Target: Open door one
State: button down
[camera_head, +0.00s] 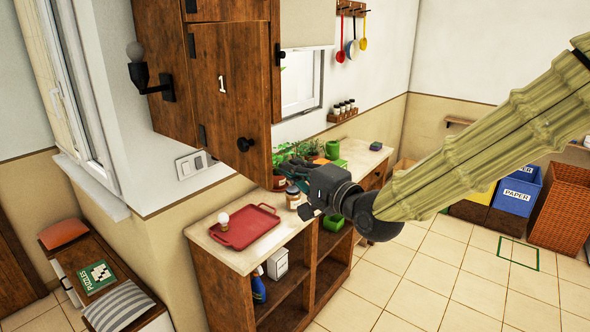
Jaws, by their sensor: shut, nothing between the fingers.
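Door one (228,90) is a brown wooden cabinet door marked with a white 1, at the upper left of the head view. Its black hinges are on its left edge, and a round black knob (245,144) sits near its lower right. I cannot tell whether the door is fully closed or slightly ajar. My gripper (284,164) is shut and empty, just right of the door's lower right edge, apart from the knob. Its fingertips are small and partly lost against the plants and the door edge behind them.
Below is a counter (207,238) with a red tray (240,238), a light bulb, jars and potted plants (300,150). A wall lamp (145,75) is left of the door. A bench (105,290) stands at lower left.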

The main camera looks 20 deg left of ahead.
jog(key=w+d, duration=0.3)
jog(key=d, duration=0.1)
jog(key=s+d+b, duration=0.4)
jog(key=s+d, duration=0.1)
jog(key=s, duration=0.3)
jog(key=w+d+f+g+h, duration=0.1)
jog(key=d+f+h, duration=0.1)
jog(key=f, duration=0.9)
jog(key=d+f+h, duration=0.2)
jog(key=d+f, duration=0.1)
jog(key=f, duration=0.9)
jog(key=s+d+f+n+g+h, duration=0.1)
jog(key=s+d+f+g+h, duration=0.3)
jog(key=f, duration=0.9)
jog(key=s+d+f+n+h, duration=0.1)
jog(key=s+d+f, duration=0.45)
jog(key=f, duration=0.65)
jog(key=s+d+f+n+g+h, duration=0.2)
jog(key=s+d+f, duration=0.6)
jog(key=s, duration=0.3)
jog(key=s+d+f+n+g+h+b, duration=0.1)
jog(key=s+d+f+n+g+h, duration=0.1)
jog(key=s+d+f, duration=0.7)
jog(key=s+g+h, duration=0.1)
jog(key=s, duration=0.2)
jog(key=shift+f+n+g+h, duration=0.3)
jog(key=shift+f+n, duration=0.05)
jog(key=shift+n, duration=0.05)
